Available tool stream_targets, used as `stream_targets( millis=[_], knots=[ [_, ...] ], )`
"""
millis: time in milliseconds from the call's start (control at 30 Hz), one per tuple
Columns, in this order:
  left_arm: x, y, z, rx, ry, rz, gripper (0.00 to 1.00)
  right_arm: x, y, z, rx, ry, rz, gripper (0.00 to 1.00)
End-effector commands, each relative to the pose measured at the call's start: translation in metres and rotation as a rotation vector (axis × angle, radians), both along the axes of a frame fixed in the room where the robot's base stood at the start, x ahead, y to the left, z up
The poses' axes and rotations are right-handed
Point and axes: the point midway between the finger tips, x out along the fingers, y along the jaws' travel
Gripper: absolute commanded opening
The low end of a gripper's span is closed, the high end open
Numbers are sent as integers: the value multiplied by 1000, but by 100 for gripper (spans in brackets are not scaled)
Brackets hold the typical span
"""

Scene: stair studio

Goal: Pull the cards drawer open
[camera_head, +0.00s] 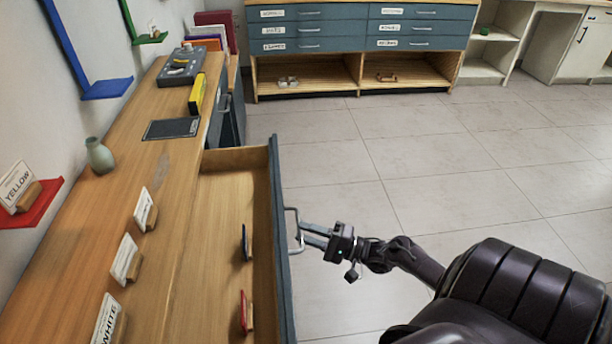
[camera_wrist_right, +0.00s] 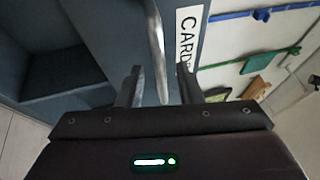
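The cards drawer (camera_head: 278,190) stands pulled out from the wooden counter, its inside visible from above. Its blue front carries a metal bar handle (camera_head: 289,216). In the wrist view the label (camera_wrist_right: 187,45) reads "CARD", its end hidden by a finger. My right gripper (camera_head: 304,236) is at the handle from the right. In the wrist view the handle (camera_wrist_right: 157,45) runs between the two fingers of the right gripper (camera_wrist_right: 160,88), which are apart with gaps beside the bar. My left gripper is not in view.
A blue card holder (camera_head: 246,242) and a red one (camera_head: 244,312) stand in the drawer. The counter (camera_head: 150,190) holds a vase (camera_head: 98,156), a dark tablet (camera_head: 171,129) and several card stands. Floor (camera_head: 420,150) right of the drawer is clear. A blue cabinet (camera_head: 360,35) stands behind.

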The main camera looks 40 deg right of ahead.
Motion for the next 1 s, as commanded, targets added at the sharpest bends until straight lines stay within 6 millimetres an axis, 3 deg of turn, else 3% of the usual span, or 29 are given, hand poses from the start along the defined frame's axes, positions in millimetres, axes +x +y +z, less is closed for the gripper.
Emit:
stream_targets(
  millis=[400,1000],
  knots=[
    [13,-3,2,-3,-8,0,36,-53,-35,-12,-2,3,-1,33],
    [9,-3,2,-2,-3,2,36,-59,-38,-13,0,1,-1,33]
  ],
)
